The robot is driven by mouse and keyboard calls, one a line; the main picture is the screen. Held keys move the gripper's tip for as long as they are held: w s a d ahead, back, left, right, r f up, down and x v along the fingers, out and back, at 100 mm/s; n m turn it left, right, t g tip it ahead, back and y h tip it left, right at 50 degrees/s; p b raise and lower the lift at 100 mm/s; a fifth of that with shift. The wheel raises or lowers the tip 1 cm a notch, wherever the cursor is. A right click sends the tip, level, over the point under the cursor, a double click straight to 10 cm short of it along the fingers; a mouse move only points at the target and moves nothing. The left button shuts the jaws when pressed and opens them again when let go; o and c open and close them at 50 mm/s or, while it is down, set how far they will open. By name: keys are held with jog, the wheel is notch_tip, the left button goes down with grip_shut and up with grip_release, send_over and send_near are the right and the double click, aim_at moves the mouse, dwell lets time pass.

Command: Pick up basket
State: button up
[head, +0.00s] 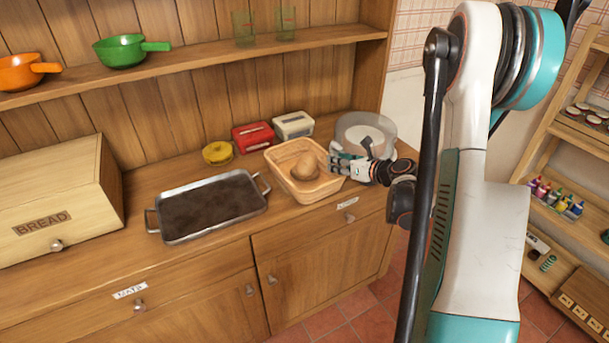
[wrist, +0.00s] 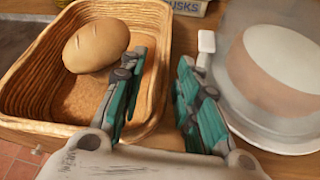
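The tan wicker basket (head: 309,193) stands on the wooden counter with a brown bread loaf (head: 305,167) inside it. My gripper (head: 338,163) is at the basket's right side. In the wrist view the basket (wrist: 32,75) and loaf (wrist: 95,46) fill the left half. There my gripper (wrist: 162,62) is open, with its teal fingers apart. The left finger is on the basket's inner side and the right finger outside, with the right rim between them. A gap shows beside the rim. Whether either finger touches the wall cannot be told.
A clear dome over a cake (wrist: 282,65) stands close right of my gripper. Red (head: 253,137) and cream (head: 293,125) boxes and a yellow tin (head: 217,153) sit behind the basket. A dark-filled metal tray (head: 208,207) is to the left, before a bread box (head: 62,200).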

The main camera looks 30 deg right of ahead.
jog(key=b+x, duration=0.1)
jog(key=x, duration=0.3)
jog(key=shift+w+b, duration=0.35)
jog(key=shift+w, duration=0.1)
jog(key=shift+d+r, duration=0.1)
jog(key=shift+r, duration=0.05)
jog(key=shift+c, duration=0.6)
grip_shut()
jog(key=shift+r, duration=0.1)
